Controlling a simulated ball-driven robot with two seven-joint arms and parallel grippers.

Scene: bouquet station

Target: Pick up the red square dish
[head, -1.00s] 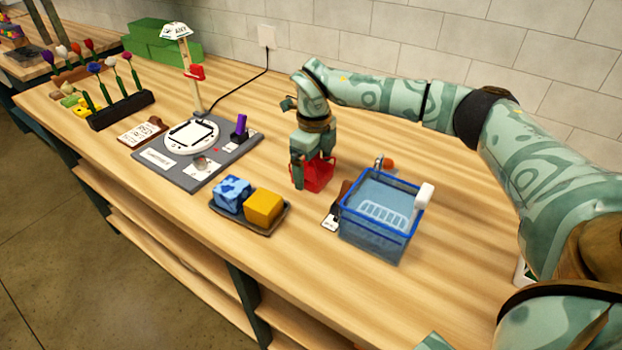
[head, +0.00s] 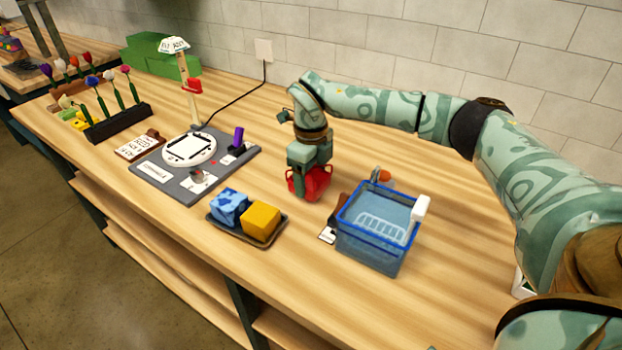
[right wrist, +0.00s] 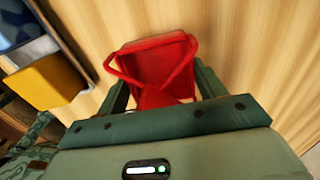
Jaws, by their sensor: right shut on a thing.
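The red square dish (head: 318,184) is on the wooden counter, left of the blue basket, partly hidden by my right gripper. My right gripper (head: 306,182) points down at it and is shut on it. In the right wrist view the dish (right wrist: 160,62) sits between the two dark green fingers of the gripper (right wrist: 165,88), with its open top and red rim showing. I cannot tell whether the dish touches the counter or is slightly raised. My left gripper is not in view.
A blue basket (head: 372,246) stands close on the right. A dark tray (head: 268,243) with a blue block (head: 230,205) and a yellow block (head: 261,221) lies at front left. A grey board (head: 165,182) is further left. The counter behind the dish is clear.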

